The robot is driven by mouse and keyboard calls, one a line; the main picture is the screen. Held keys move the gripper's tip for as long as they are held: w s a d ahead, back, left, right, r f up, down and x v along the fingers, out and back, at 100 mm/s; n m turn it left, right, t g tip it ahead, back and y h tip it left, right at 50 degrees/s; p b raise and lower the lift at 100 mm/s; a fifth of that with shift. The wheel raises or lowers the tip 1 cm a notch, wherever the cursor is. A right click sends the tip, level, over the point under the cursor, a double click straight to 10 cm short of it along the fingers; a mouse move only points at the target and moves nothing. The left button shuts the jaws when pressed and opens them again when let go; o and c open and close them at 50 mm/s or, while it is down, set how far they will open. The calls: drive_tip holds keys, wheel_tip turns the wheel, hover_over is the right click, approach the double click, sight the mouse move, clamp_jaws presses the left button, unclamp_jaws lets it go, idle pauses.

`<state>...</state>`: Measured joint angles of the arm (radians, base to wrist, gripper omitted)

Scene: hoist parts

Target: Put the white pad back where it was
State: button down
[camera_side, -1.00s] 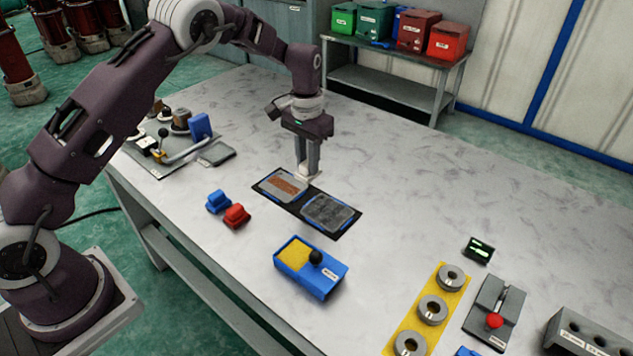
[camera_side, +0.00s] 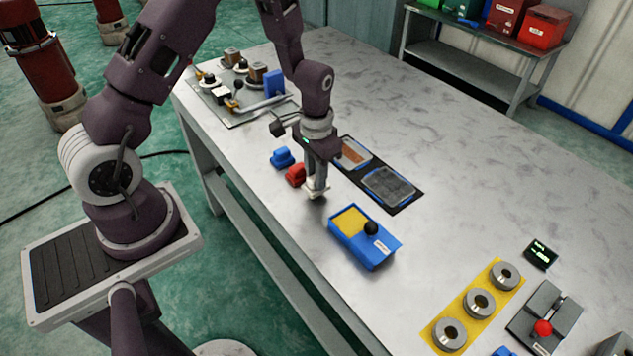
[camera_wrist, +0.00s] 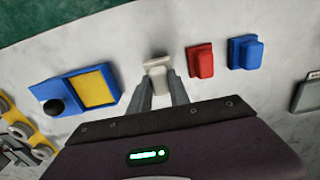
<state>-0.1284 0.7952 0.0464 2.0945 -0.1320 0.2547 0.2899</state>
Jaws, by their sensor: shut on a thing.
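The white pad (camera_side: 316,193) is between the fingers of my gripper (camera_side: 316,182), which points down near the table's front edge. In the wrist view the pad (camera_wrist: 157,65) sits at the tips of my gripper (camera_wrist: 160,84), shut on it. A red block (camera_side: 296,174) and a blue block (camera_side: 282,157) stand in a row with it, the red one closer. The pad is at or just above the table; I cannot tell if it touches.
A blue box (camera_side: 366,251) with a yellow top patch and black knob stands on the other side of the pad. A black mat (camera_side: 408,202) with two panels lies behind. A yellow strip (camera_side: 462,309) with metal rings is at the lower right.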

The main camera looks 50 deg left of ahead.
drive_tip(key=shift+f, duration=1)
drive_tip(key=c, duration=1.2)
unclamp_jaws()
drive_tip(key=shift+f, duration=0.15)
drive_tip(key=s+d+r+t, duration=0.1)
drive_tip(key=s+r, duration=0.1)
drive_tip(key=r, duration=0.9)
drive_tip(key=s+d+r+t, duration=0.1)
drive_tip(key=s+r, duration=0.1)
drive_tip(key=r, duration=0.9)
drive_tip(key=s+d+r+t, duration=0.1)
drive_tip(key=s+r, duration=0.3)
drive_tip(key=s, duration=0.4)
drive_tip(key=s+d+r+t, duration=0.2)
drive_tip(key=s+r, duration=0.3)
drive_tip(key=s, duration=0.4)
drive_tip(key=shift+d+t, duration=0.3)
drive_tip(key=shift+d, duration=0.05)
